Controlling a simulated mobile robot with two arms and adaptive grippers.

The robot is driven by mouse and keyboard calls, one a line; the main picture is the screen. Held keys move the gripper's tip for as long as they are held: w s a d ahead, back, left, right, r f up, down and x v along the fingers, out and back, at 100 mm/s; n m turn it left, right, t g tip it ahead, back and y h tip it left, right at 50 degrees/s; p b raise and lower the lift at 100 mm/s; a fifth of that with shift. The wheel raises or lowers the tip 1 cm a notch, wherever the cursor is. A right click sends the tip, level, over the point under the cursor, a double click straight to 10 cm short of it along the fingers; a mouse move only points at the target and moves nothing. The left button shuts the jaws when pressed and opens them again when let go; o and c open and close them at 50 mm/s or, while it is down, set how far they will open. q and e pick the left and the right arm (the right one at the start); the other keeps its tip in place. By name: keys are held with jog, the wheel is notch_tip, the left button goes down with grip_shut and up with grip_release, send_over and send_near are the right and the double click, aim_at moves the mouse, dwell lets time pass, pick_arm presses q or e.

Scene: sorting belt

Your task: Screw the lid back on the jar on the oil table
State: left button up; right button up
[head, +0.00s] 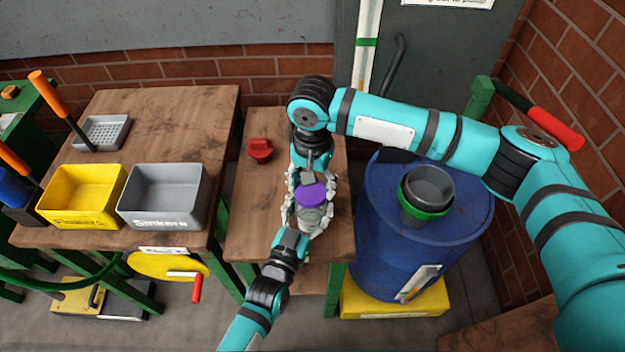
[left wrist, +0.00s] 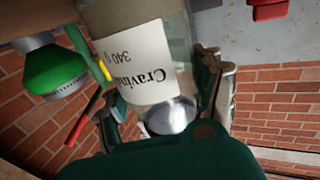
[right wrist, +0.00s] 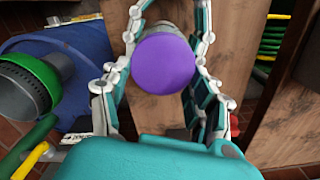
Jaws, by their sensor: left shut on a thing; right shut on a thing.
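The clear glass jar (head: 316,217) stands on the narrow wooden oil table (head: 262,215). Its white label (left wrist: 132,60) shows upside down in the left wrist view. The purple lid (head: 312,194) is at the top of the jar; whether it is threaded on, I cannot tell. My left gripper (head: 300,226) comes in from the front and is shut on the jar's body. My right gripper (head: 306,183) comes from the back and is shut around the lid, which also shows between its fingers in the right wrist view (right wrist: 163,64). The jar's rim is hidden.
A small red object (head: 260,149) sits on the table behind the jar, to the left. A blue drum (head: 385,240) with a grey, green-banded funnel (head: 425,205) stands close on the right. Yellow (head: 80,215) and grey (head: 165,208) bins stand on the left bench.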

jog(key=shift+f, duration=0.55)
dwell(0.4)
jog(key=m, duration=0.5)
jog(key=shift+s+d+m, duration=0.1)
jog(key=shift+s+m, duration=0.15)
jog(key=shift+m, duration=0.05)
jog(key=m, duration=0.5)
jog(key=shift+s+d, duration=0.1)
jog(key=shift+s, duration=0.15)
jog(key=m, duration=0.4)
jog(key=shift+s+m, duration=0.15)
jog(key=shift+m, duration=1.05)
jog(key=shift+d, duration=0.1)
jog(key=o, duration=0.6)
jog(key=shift+o, duration=0.2)
